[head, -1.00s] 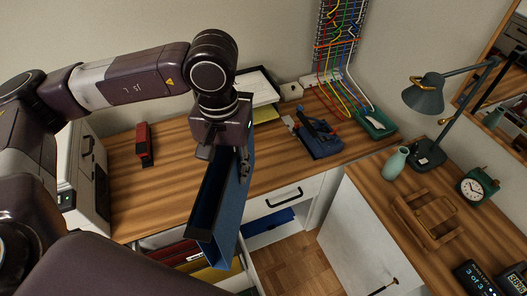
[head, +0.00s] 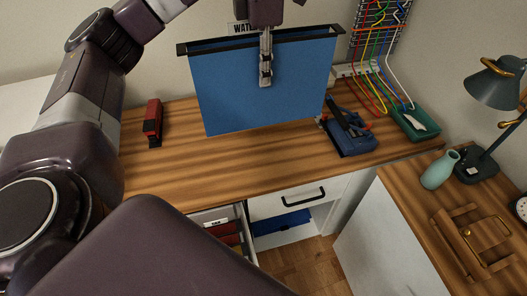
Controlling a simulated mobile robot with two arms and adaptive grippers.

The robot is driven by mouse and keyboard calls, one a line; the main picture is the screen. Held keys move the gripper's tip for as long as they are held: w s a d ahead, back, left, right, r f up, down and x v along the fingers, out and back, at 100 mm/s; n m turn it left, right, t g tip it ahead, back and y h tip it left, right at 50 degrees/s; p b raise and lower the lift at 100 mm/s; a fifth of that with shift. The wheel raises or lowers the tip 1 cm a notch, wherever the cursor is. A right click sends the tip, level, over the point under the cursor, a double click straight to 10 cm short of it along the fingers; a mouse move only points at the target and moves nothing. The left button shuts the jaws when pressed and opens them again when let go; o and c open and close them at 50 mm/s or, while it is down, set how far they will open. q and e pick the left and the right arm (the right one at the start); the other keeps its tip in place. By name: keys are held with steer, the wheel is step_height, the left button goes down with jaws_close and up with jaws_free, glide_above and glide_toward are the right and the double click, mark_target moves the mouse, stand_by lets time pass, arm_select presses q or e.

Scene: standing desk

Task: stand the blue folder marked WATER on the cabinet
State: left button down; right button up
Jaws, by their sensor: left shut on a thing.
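The blue folder (head: 230,95) hangs upright in the head view, its broad side towards me and its dark-edged top up. Its tab at the top left reads in part "WAT". My left gripper (head: 265,75) is shut on the folder near the middle of its top edge, with a finger down the near face. The folder is in front of the back wall, over the wooden desk top; whether its lower edge touches the desk I cannot tell. My right gripper is not in view. No cabinet can be made out for certain.
An open drawer (head: 205,216) with several folders is below the desk's front edge. A red stapler (head: 152,122) stands at left, a blue hole punch (head: 352,140) right of the folder. A green tray (head: 415,122), vase (head: 439,170), lamp (head: 497,85) and wooden stand (head: 470,240) are at right.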

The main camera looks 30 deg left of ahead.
arm_select(q)
steer(key=b, duration=0.1)
glide_above(261, 117)
steer(key=w+a, duration=0.1)
steer(key=w, duration=0.1)
step_height(261, 117, down, 6)
steer(key=shift+s+f, duration=0.1)
steer(key=shift+f, duration=0.1)
step_height(261, 117, down, 8)
steer(key=shift+a+f+p, duration=0.1)
steer(key=shift+f+p, duration=0.15)
steer(key=shift+p, duration=0.25)
step_height(261, 117, down, 5)
steer(key=shift+r+p, duration=0.1)
steer(key=shift+p, duration=0.2)
steer(key=c, duration=1.9)
jaws_free()
steer(key=shift+f, duration=0.2)
steer(key=o, duration=0.4)
steer(key=shift+o, duration=0.2)
